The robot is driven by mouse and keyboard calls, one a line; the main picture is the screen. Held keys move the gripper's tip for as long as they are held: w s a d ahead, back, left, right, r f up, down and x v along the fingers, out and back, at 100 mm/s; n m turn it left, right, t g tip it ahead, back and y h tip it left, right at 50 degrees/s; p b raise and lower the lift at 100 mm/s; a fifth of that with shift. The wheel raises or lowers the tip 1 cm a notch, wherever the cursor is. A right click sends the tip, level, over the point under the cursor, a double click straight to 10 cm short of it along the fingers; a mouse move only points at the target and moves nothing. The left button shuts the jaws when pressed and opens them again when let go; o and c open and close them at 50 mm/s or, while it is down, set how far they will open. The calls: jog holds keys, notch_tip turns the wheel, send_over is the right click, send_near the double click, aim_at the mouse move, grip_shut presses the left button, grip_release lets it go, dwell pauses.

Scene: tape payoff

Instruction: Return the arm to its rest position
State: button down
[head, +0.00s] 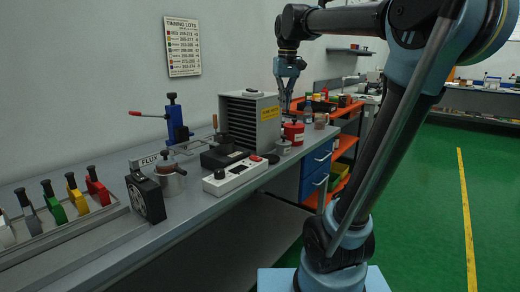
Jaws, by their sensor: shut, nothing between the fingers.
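My arm rises from the right of the head view and bends over to the left at the top. My gripper (286,98) hangs pointing down at its end, near the far part of the bench (225,200). It is shut and holds nothing. It shows to the right of a grey slatted box (249,118) and above a red container (294,133). I cannot tell exactly how far it is from them in depth.
On the bench stand a blue press (176,122), a white control box (235,175), a black fan (146,197) and a rack of coloured-handled tools (62,212). An orange shelf cart (343,143) stands beyond. The green floor (428,200) at right is clear.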

jog(key=s+d+f+m, duration=0.1)
jog(key=s+d+f, duration=0.2)
jog(key=s+f, duration=0.4)
jog(key=s+d+f+t, duration=0.1)
jog(key=s+d+f, duration=0.2)
jog(key=s+f, duration=0.4)
jog(key=s+d+f+m, duration=0.1)
jog(key=s+d+f, duration=0.3)
jog(key=f, duration=1.4)
jog(key=s, duration=0.3)
jog(key=shift+s+f+m, duration=0.2)
jog(key=shift+f+m, duration=0.1)
jog(key=shift+d, duration=0.1)
